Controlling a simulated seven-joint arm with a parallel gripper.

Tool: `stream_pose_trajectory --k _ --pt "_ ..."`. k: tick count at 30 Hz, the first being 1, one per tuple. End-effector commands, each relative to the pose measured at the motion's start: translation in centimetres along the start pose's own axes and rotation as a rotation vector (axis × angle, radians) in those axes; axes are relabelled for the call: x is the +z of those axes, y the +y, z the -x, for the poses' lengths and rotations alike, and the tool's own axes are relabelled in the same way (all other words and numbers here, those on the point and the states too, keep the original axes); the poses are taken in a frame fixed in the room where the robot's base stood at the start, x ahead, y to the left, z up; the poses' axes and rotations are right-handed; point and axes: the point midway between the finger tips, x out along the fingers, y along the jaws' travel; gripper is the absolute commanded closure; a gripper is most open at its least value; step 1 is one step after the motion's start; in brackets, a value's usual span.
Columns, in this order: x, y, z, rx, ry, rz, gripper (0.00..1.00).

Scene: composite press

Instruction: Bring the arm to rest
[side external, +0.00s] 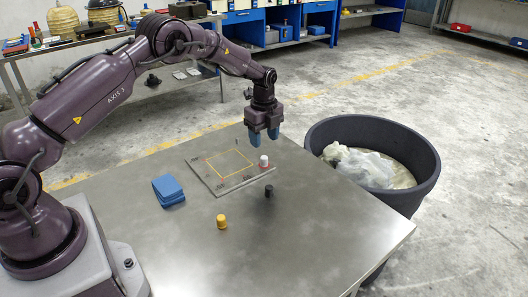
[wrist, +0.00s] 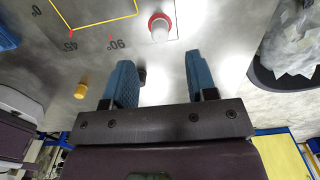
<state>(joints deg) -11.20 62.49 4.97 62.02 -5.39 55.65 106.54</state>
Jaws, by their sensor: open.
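My gripper (side external: 264,136) hangs in the air over the metal table (side external: 300,235), above and close to the right corner of the grey marked plate (side external: 205,177). Its two blue fingers are apart, and in the wrist view the gap between them (wrist: 160,75) is empty. A white cylinder (side external: 264,160) stands on the plate's right corner, just below the fingers in the side view. In the wrist view the white cylinder (wrist: 159,30) has a red ring around it and lies beyond the fingertips. A black piece (side external: 269,191) stands on the table in front of the plate.
A yellow piece (side external: 221,221) and a stack of blue pieces (side external: 168,190) are on the table. A large dark bin (side external: 418,185) with pale crumpled sheeting stands beyond the table's right edge. The table's front right is clear. A workbench (side external: 130,88) with tools stands behind.

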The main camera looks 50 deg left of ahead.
Motion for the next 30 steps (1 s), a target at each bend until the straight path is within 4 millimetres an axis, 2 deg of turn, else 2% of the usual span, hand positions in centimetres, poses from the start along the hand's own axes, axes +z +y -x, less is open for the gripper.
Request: stream_pose_trajectory --k 3,7,12,17,20,23,26,30 --pt "0.0 0.0 2.5 -0.002 0.0 0.0 0.48" --pt "0.0 0.0 4.2 0.0 0.001 0.001 0.48" --pt "0.0 0.0 5.3 0.0 0.0 0.024 0.48" --pt "0.0 0.3 5.0 0.005 -0.001 0.204 0.48" --pt "-0.3 2.0 3.6 0.052 -0.002 0.38 0.48" --pt "-0.9 3.6 4.5 0.068 -0.007 0.564 0.48" --pt "-1.9 5.5 6.8 0.066 -0.011 0.749 0.48" --pt "-3.7 8.6 10.8 0.04 -0.008 0.985 0.48"
